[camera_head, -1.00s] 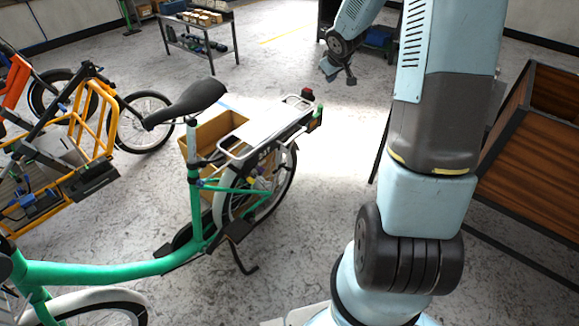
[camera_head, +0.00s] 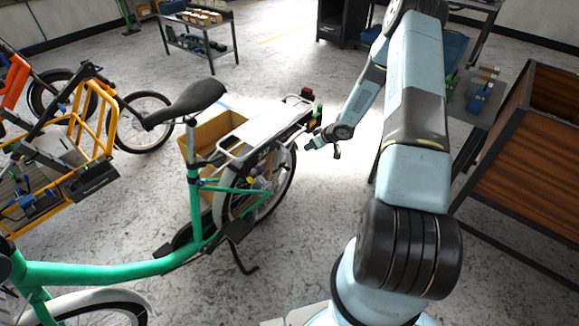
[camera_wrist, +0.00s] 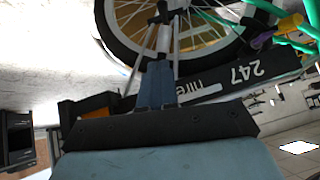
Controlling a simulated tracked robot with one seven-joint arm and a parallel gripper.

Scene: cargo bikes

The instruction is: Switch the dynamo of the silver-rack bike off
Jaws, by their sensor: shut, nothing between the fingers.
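The green bike (camera_head: 120,272) stands at the left and centre of the head view, with a silver rack (camera_head: 262,126) over its rear wheel (camera_head: 284,188). The wrist view shows that wheel (camera_wrist: 118,40) upside down, with a black "247 hire" plate (camera_wrist: 262,78). A small purple and yellow part (camera_wrist: 288,24) sits by the green tubes there. I cannot tell surely if it is the dynamo. My gripper (camera_head: 310,144) is beside the rack's rear end, apparently apart from the wheel. In the wrist view its blue fingers (camera_wrist: 157,82) are together and empty.
An orange cargo bike (camera_head: 100,125) stands at the left. A cardboard box (camera_head: 213,132) is behind the green bike. A wooden-sided cargo box (camera_head: 535,170) stands at the right. Bare floor lies between the rear wheel and my arm.

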